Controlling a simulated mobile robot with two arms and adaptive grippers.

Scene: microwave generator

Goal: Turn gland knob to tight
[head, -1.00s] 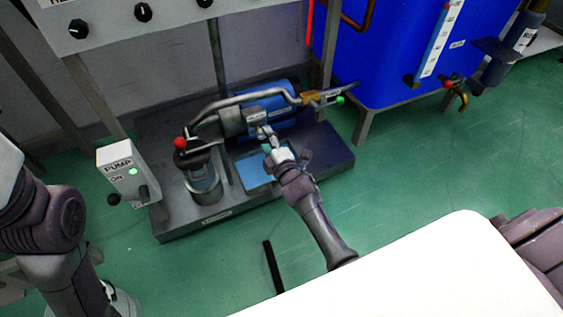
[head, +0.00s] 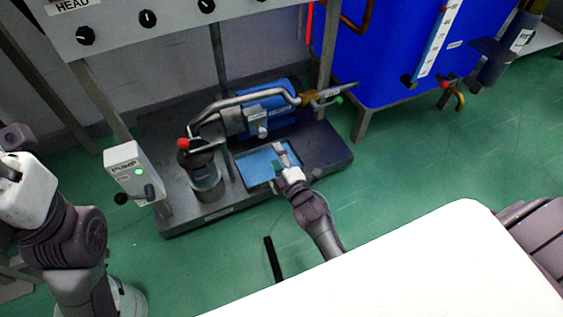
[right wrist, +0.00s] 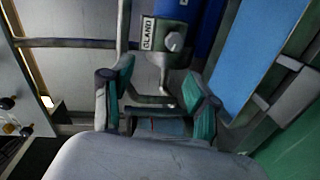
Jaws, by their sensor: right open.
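The gland knob (head: 262,132) is a small pale grey knob on the front of the blue pump (head: 270,118). In the right wrist view the gland knob (right wrist: 174,41) sits beside a white GLAND label (right wrist: 147,33). My right gripper (head: 281,157) is open and empty, below and slightly right of the knob in the head view, apart from it. In the right wrist view the green-padded fingers of my right gripper (right wrist: 160,88) are spread, with the knob beyond them. My left arm is at the left edge of the head view; its fingers cannot be made out.
A lever valve with a red ball (head: 183,143) stands left of the pump. A PUMP switch box (head: 128,170) with a green light is further left. A bent pipe (head: 245,98) runs above the pump. A blue tank (head: 385,50) stands at the back right.

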